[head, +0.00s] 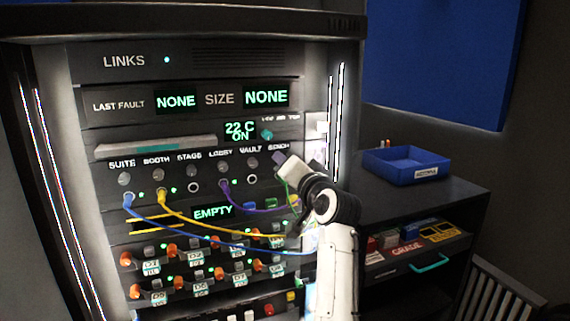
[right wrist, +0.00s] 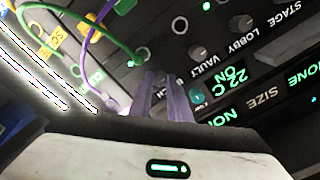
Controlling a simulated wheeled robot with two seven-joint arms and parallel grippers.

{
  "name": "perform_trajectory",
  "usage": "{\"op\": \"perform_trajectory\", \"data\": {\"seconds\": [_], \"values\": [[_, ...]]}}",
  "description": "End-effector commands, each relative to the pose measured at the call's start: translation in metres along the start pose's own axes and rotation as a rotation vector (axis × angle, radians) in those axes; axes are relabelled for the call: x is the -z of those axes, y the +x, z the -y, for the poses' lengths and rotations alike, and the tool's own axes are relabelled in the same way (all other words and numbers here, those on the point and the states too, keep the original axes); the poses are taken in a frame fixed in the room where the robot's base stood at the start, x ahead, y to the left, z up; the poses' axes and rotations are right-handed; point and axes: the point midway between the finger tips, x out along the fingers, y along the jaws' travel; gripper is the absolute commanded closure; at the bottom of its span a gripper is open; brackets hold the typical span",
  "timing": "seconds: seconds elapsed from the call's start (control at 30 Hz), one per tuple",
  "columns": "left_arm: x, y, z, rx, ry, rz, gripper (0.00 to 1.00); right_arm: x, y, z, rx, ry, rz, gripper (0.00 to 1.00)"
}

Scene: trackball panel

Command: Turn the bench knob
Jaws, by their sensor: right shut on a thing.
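The rack panel (head: 90,170) has a row of small grey knobs labelled SUITE, BOOTH, STAGE, LOBBY, VAULT and BENCH in the head view. My right gripper (head: 281,161) is at the right end of this row, just under the BENCH label (head: 278,147). In the right wrist view its two purple-grey fingers (right wrist: 158,92) reach to the panel beside the VAULT knob (right wrist: 198,52) and are shut on the bench knob. The bench knob itself is hidden by the fingers and hand. My left gripper is not in view.
Blue (head: 188,234), yellow (head: 215,226) and purple (head: 246,210) cables hang across the panel below the knobs. A green cable (right wrist: 100,38) runs close to my fingers. A cabinet with a blue bin (head: 405,168) stands to the right.

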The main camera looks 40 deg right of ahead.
Motion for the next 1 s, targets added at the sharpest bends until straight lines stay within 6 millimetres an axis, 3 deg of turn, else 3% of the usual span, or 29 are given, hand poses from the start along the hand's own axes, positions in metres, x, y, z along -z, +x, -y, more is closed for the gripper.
{"op": "perform_trajectory", "data": {"seconds": [0.5, 0.53, 0.63, 1.0], "values": [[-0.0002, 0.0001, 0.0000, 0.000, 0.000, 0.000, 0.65, -0.0018, 0.0001, -0.0010, -0.002, 0.021, 0.005, 1.00], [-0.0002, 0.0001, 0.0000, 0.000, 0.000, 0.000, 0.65, -0.0017, 0.0001, -0.0010, -0.002, 0.021, 0.004, 0.82], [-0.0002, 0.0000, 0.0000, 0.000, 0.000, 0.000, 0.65, -0.0015, 0.0001, -0.0009, -0.002, 0.021, 0.004, 0.65], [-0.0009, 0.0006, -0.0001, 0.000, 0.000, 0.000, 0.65, -0.0006, -0.0038, -0.0006, 0.000, 0.019, 0.000, 0.65]]}}
